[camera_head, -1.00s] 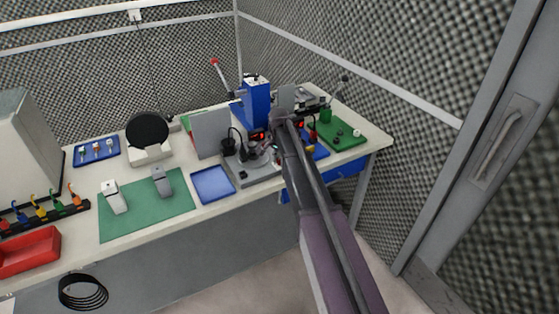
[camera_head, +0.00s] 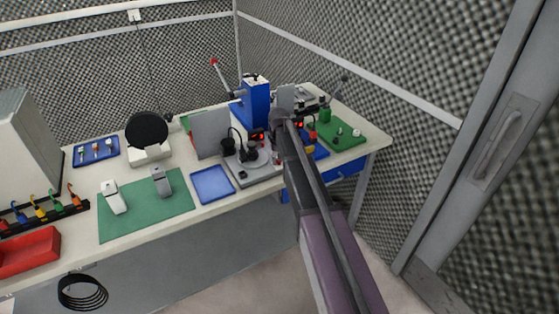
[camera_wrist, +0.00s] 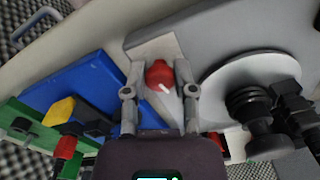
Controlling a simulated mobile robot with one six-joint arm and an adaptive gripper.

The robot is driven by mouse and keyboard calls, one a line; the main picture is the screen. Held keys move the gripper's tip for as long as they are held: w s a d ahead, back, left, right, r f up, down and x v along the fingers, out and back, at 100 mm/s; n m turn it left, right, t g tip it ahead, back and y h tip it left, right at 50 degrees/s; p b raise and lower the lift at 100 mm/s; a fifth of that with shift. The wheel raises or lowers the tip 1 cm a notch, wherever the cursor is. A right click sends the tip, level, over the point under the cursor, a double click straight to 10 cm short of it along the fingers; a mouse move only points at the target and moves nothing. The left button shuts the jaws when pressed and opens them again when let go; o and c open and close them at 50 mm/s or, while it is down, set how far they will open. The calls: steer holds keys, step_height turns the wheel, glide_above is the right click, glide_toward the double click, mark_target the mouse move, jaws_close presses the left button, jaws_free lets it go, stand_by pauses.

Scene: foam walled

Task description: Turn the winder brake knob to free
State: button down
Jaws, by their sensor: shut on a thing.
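The red winder brake knob (camera_wrist: 159,74) stands on a pale grey plate in the wrist view, with a white pointer line that points down and to the right. My gripper (camera_wrist: 160,92) has one finger on each side of the knob and is shut on it. The winder (camera_wrist: 232,82) lies just right of the knob, with a pale disc and black round parts. In the head view the winder base (camera_head: 243,181) is partly visible, and my arm hides the knob and the fingertips. No readable label shows by the knob.
A blue mat (camera_wrist: 85,82) with a yellow block (camera_wrist: 60,110) and a red part lies left of the gripper. A blue upright machine (camera_head: 256,100) stands behind the winder. A blue tray (camera_head: 212,184) and a green mat (camera_head: 146,207) lie to its left.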

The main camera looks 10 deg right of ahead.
steer(key=n, duration=0.6)
steer(key=shift+n, duration=0.4)
steer(key=shift+c, duration=2)
jaws_free()
